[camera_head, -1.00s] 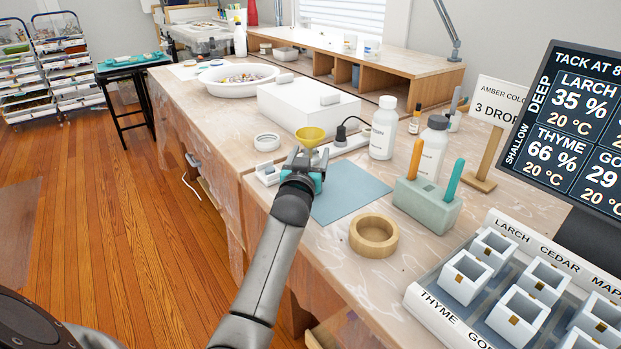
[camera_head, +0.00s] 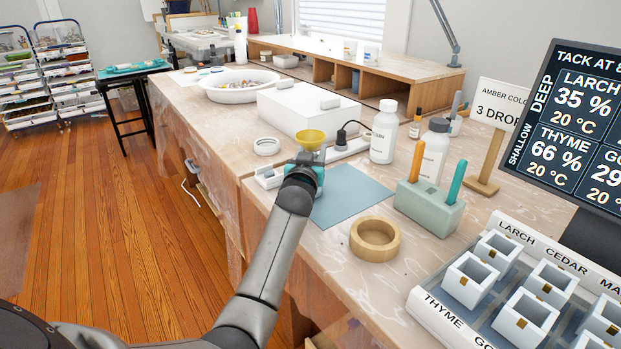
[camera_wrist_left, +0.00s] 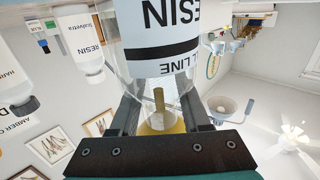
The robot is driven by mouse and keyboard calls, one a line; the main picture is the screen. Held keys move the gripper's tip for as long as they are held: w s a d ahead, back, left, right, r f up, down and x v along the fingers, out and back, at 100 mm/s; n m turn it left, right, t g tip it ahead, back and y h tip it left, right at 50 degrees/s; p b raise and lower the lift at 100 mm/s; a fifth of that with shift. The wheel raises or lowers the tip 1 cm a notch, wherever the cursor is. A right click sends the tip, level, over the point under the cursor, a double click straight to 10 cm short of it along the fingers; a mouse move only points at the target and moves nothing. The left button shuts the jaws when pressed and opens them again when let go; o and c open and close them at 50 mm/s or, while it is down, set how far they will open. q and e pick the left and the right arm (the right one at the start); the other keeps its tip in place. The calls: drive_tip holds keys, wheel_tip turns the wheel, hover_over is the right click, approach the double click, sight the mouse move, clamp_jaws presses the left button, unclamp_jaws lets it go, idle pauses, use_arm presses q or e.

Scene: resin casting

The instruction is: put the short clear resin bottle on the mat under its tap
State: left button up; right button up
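The short clear resin bottle (camera_wrist_left: 165,68) fills the top middle of the left wrist view. That view is upside down, with the label inverted. A yellow funnel (camera_head: 311,139) stands in its neck. My left gripper (camera_wrist_left: 160,100) has one finger on each side of the bottle near its shoulder and neck. I cannot tell whether both fingers press on it. In the head view my wrist hides the bottle below the funnel. The blue-grey mat (camera_head: 350,198) lies flat and bare just right of my left gripper. My right gripper is not in view. I cannot make out a tap.
White bottles (camera_head: 384,132) stand behind the mat. A wooden ring (camera_head: 374,254) and a green holder (camera_head: 428,210) with upright handles are to its right. A white box (camera_head: 300,112) and tape roll (camera_head: 266,145) are behind my gripper. Moulds (camera_head: 470,280) fill the front right.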

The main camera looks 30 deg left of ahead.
use_arm(q)
clamp_jaws()
idle(0.3)
drive_tip(key=shift+r, duration=0.1)
idle(0.5)
